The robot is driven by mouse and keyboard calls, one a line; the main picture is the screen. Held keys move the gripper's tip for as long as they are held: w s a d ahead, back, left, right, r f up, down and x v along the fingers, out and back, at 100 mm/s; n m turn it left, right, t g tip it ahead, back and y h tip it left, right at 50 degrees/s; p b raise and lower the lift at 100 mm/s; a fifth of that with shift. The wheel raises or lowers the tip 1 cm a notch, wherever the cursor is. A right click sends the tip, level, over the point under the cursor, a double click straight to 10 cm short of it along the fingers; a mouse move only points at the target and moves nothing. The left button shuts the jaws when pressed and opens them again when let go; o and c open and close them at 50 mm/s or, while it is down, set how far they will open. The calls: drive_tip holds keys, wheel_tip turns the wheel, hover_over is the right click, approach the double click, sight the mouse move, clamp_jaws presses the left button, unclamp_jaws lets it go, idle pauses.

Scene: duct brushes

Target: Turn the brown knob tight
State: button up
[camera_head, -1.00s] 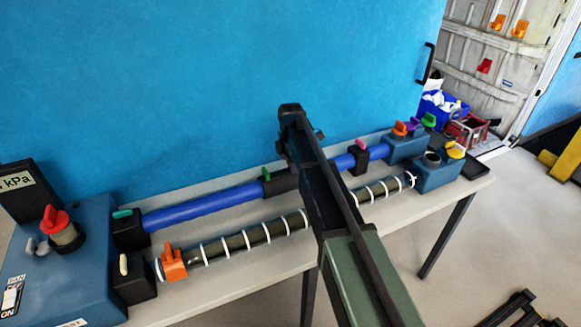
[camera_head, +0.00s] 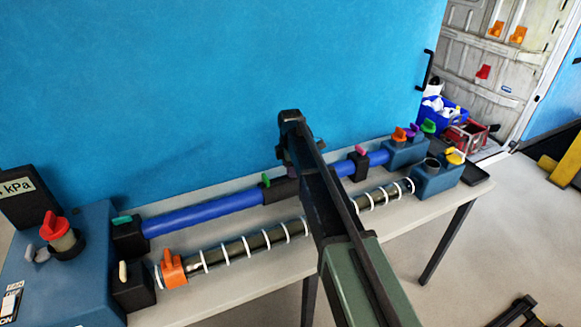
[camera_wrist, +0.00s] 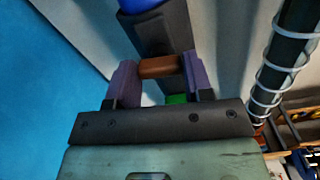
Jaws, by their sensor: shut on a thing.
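The brown knob (camera_wrist: 159,67) shows in the wrist view as a short bar on a black coupling (camera_wrist: 163,28). My gripper (camera_wrist: 157,72) has its purple finger pads on the two ends of the knob, and it is shut on it. In the head view my arm covers the knob and the fingers. The black coupling shows there beside my arm (camera_head: 284,188), between two lengths of blue duct (camera_head: 205,212). How tight the knob is cannot be told.
A green knob (camera_head: 266,180) sits left of my arm, a pink one (camera_head: 361,150) right of it. A ringed dark duct (camera_head: 255,241) with an orange clamp (camera_head: 172,268) runs along the table front. A blue wall (camera_head: 200,90) stands behind the table.

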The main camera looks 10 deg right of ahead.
drive_tip(key=m, duration=1.2)
drive_tip(key=shift+m, duration=0.3)
drive_tip(key=m, duration=0.4)
drive_tip(key=shift+m, duration=0.3)
drive_tip(key=m, duration=0.3)
drive_tip(key=shift+m, duration=0.3)
drive_tip(key=m, duration=0.4)
drive_tip(key=shift+m, duration=0.3)
drive_tip(key=m, duration=0.4)
drive_tip(key=shift+m, duration=2.4)
